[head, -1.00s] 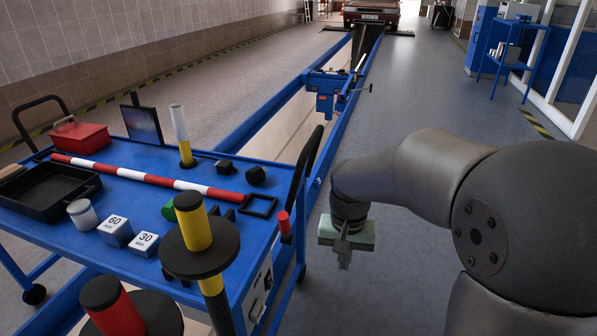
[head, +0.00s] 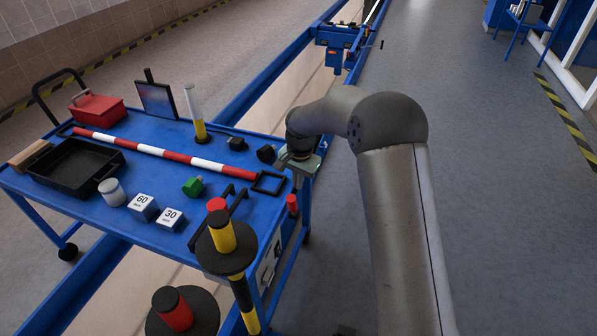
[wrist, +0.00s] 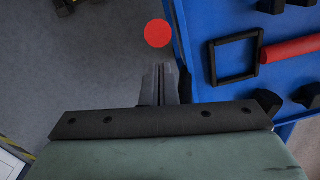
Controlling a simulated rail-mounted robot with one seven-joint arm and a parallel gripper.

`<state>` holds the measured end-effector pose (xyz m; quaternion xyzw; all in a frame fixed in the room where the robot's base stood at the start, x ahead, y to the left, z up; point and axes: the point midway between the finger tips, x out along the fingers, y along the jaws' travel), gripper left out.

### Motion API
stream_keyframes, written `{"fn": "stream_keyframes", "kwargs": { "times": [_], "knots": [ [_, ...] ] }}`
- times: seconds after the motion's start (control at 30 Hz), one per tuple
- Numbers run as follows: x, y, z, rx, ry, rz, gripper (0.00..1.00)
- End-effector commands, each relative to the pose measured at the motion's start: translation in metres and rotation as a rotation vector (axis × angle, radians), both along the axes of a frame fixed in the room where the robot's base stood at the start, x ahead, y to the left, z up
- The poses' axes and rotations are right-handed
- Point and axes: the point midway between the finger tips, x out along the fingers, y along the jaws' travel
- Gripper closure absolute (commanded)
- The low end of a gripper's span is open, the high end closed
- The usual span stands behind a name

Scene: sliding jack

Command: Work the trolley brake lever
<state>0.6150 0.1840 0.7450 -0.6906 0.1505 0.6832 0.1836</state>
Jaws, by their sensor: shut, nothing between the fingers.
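The blue trolley (head: 240,165) stands at left in the head view. A short upright red grip (head: 292,205), which I take to be the brake lever, is at its right edge. From above it shows as a red disc (wrist: 158,33) in the wrist view, beside the trolley's blue edge (wrist: 190,70). My gripper (wrist: 160,70) is shut and empty, its fingertips a little short of the disc in that picture. Whether they are above it in height I cannot tell.
The trolley top carries a red-and-white bar (head: 160,152), a black tray (head: 75,165), a black square frame (head: 268,183) and several small parts. A blue rail (head: 280,75) runs behind.

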Motion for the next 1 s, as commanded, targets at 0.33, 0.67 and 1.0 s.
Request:
{"fn": "stream_keyframes", "kwargs": {
  "times": [0.33,0.67,1.0],
  "knots": [
    [0.001,0.001,-0.037,0.0,0.0,0.0,1.0],
    [0.001,0.001,-0.038,0.0,-0.001,0.0,1.0],
    [-0.02,0.009,-0.046,-0.049,-0.163,0.007,1.0]
  ]
}}
